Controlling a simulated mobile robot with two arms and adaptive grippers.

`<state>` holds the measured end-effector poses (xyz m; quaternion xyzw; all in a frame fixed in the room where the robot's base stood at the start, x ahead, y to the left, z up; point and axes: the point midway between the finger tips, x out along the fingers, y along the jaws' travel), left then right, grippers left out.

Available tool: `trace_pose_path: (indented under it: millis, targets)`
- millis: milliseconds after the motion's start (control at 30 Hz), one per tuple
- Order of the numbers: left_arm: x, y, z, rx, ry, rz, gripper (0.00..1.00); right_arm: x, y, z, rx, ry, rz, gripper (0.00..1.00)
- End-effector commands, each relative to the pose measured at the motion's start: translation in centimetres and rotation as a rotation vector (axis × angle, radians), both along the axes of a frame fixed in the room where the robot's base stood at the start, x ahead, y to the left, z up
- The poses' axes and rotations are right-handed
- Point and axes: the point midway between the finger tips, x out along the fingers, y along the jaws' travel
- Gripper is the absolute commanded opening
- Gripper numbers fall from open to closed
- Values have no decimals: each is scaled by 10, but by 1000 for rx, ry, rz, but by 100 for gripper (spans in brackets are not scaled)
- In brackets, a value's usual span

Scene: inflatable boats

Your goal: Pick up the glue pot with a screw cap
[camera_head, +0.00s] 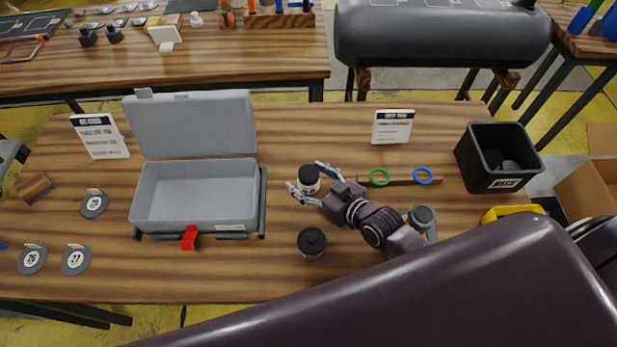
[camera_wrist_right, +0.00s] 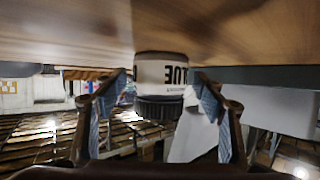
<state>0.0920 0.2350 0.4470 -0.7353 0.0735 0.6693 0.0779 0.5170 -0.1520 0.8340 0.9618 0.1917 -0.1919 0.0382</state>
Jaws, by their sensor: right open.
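A glue pot (camera_head: 309,180) with a black screw cap and a white label stands on the wooden table, right of the grey open case. My right gripper (camera_head: 306,182) is open, with one finger on each side of the pot. In the wrist view the fingers (camera_wrist_right: 162,102) stand apart from the pot, with gaps on both sides. A second black-capped pot (camera_head: 311,243) stands nearer the front of the table. My left gripper is not in view.
The grey case (camera_head: 196,225) stands open on the left, with a red clip (camera_head: 189,238) at its front. A black bin (camera_head: 465,160) is at the right. A dark arm link crosses the front.

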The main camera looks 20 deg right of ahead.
Motion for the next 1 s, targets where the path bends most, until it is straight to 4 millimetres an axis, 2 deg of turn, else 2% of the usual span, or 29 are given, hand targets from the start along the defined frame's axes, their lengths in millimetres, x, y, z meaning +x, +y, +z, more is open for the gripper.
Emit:
trace_pose_path:
  millis: [100,567,833,1000]
  targets:
    - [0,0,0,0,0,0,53,0,0,0,0,0,0,64]
    - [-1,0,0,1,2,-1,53,0,0,0,0,0,0,14]
    - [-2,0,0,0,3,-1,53,0,0,2,0,-3,0,14]
    - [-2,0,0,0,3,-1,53,1,0,13,1,-4,0,14]
